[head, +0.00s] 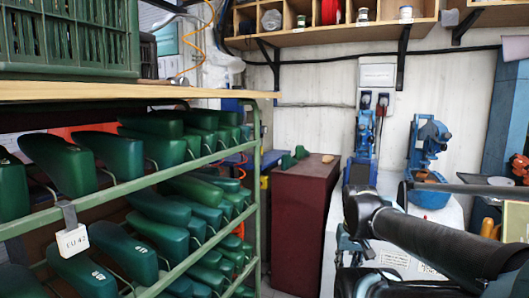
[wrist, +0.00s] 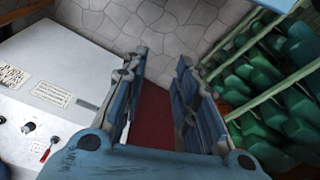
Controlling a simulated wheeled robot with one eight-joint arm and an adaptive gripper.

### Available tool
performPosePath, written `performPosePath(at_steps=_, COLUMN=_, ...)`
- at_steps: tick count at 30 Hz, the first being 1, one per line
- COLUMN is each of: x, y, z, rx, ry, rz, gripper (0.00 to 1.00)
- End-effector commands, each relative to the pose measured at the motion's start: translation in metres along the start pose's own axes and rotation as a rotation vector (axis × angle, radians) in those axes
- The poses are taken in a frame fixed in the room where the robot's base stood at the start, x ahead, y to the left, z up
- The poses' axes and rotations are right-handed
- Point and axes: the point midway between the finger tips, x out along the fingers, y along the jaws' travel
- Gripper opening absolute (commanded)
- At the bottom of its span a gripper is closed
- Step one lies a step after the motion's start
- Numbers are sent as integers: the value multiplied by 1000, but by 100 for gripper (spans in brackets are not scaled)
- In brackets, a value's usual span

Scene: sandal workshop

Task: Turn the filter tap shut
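My gripper (wrist: 160,60) shows in the wrist view with its two blue fingers apart and nothing between them. It points down past a dark red cabinet (wrist: 153,112) toward the stone floor. In the head view my black arm reaches in from the right, and the gripper itself is not clear there. I cannot make out a filter tap for certain in either view. A small dark knob (wrist: 28,127) sits on a white surface at the left of the wrist view, apart from my gripper; I cannot tell what it is.
A green rack (head: 258,190) of green shoe lasts stands at the left. The dark red cabinet (head: 300,225) stands beyond it. Two blue machines (head: 362,150) (head: 430,150) stand at the back right. A red-handled tool (wrist: 46,152) lies on the white surface.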

Motion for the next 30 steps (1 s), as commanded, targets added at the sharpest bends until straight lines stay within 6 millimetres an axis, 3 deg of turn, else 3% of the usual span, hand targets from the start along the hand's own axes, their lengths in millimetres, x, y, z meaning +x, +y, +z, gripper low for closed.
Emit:
performPosePath(at_steps=2, x=-5, y=-4, z=3, rx=-11, ry=17, rz=-13, gripper=28)
performPosePath(at_steps=4, x=-9, y=-10, z=-8, rx=-36, ry=36, rz=-39, gripper=28)
performPosePath(at_steps=8, x=-20, y=-31, z=-45, rx=-111, ry=105, rz=-124, gripper=28)
performPosePath(at_steps=18, x=-68, y=-112, z=-175, rx=-345, ry=405, rz=-380, gripper=28)
performPosePath(at_steps=30, x=-123, y=-179, z=-329, rx=-478, ry=809, rz=-539, gripper=28)
